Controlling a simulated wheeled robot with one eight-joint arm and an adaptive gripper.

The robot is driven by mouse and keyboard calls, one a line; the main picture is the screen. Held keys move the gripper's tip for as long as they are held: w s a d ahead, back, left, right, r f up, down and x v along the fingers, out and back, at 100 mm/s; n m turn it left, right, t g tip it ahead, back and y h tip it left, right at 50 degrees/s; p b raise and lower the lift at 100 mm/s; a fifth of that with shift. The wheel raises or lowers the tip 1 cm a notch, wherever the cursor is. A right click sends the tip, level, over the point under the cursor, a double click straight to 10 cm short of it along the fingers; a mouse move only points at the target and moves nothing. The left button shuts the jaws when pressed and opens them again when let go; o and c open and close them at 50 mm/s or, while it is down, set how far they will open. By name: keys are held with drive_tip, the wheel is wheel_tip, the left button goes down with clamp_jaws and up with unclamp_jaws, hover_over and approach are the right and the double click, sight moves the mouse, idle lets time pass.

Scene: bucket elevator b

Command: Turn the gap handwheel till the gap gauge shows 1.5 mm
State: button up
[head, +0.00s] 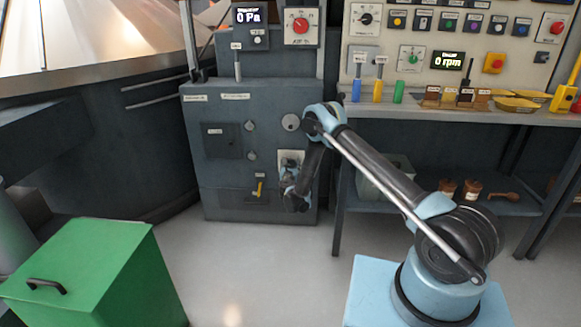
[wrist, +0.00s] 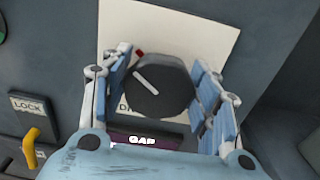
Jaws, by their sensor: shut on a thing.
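The gap handwheel (wrist: 160,86) is a dark round knob with a white pointer line, on a white plate (wrist: 190,30) on the dark cabinet. The pointer aims to the upper left, and a small red mark shows at the knob's upper left edge. My gripper (wrist: 162,90) has its two blue fingers on the left and right sides of the knob and is shut on it. A dark label (wrist: 145,140) reading "GAP" lies below the knob. No readable gap value shows.
A yellow lever (wrist: 32,145) under a "LOCK" label (wrist: 30,104) is left of my gripper. The workbench (head: 450,112) with a shelf stands to the right. A green box (head: 90,265) is at the lower left. Open floor (head: 260,270) lies before the cabinet.

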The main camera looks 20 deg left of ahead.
drive_tip(key=m, duration=0.4)
drive_tip(key=shift+w+d+m, duration=0.1)
drive_tip(key=shift+d+m, duration=0.05)
drive_tip(key=shift+m, duration=0.15)
drive_tip(key=m, duration=0.4)
drive_tip(key=shift+d+f+m, duration=0.1)
drive_tip(key=shift+d+m, duration=0.05)
drive_tip(key=shift+m, duration=0.15)
drive_tip(key=m, duration=0.5)
drive_tip(key=shift+d+f, duration=0.15)
drive_tip(key=m, duration=0.4)
drive_tip(key=shift+f+m, duration=0.15)
drive_tip(key=shift+m, duration=0.15)
drive_tip(key=o, duration=1)
